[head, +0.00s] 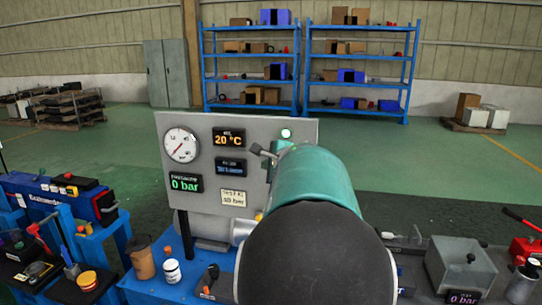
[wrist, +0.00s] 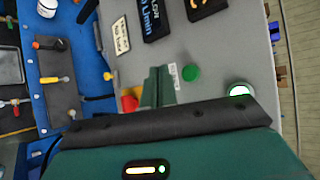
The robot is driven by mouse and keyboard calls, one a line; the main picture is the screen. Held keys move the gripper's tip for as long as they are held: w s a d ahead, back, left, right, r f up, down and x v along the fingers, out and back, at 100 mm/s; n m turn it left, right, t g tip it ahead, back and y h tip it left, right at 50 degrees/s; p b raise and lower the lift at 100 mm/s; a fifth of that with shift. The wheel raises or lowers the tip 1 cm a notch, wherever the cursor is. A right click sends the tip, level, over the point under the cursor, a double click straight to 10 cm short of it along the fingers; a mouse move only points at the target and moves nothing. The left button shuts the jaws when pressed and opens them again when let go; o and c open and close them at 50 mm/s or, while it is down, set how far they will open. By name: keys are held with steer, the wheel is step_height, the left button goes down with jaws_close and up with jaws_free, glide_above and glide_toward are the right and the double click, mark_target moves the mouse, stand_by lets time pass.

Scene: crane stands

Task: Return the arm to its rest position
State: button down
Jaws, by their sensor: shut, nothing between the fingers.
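My gripper (wrist: 157,75) shows in the wrist view as a pair of narrow dark green fingers, shut with nothing between them. It is in front of the grey instrument panel, beside a green round button (wrist: 191,73); I cannot tell whether it touches the panel. In the head view my teal and black arm reaches forward over the bench and covers the right part of the grey panel (head: 222,125). The gripper cannot be made out clearly there.
The panel carries a round gauge (head: 181,145) and displays, one reading 20 °C (head: 229,138). A brown cup (head: 141,257) and white bottle (head: 172,272) stand on the blue bench. A clear bin (head: 460,266) is right. Blue shelves (head: 250,70) stand behind, across open green floor.

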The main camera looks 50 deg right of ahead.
stand_by(0.5)
steer(key=w+a+f+n+g+y, duration=0.15)
steer(key=a+n+y, duration=0.4)
steer(key=a, duration=1.05)
steer(key=a+f+n+g+y, duration=0.15)
steer(key=a+n, duration=0.65)
steer(key=a, duration=0.8)
steer(key=s+a+f+n+g, duration=0.1)
steer(key=s+a+f+n, duration=0.3)
steer(key=s+a+n, duration=0.2)
steer(key=s+a+f+n+g+h, duration=0.1)
steer(key=s+a+f+n+g, duration=0.1)
steer(key=s+a+f+n, duration=0.3)
steer(key=s+a+n, duration=0.2)
steer(key=a, duration=0.2)
steer(key=shift+s, duration=0.4)
steer(key=shift+s+a+f+n, duration=0.1)
steer(key=shift+s+n, duration=0.05)
steer(key=shift+n, duration=0.1)
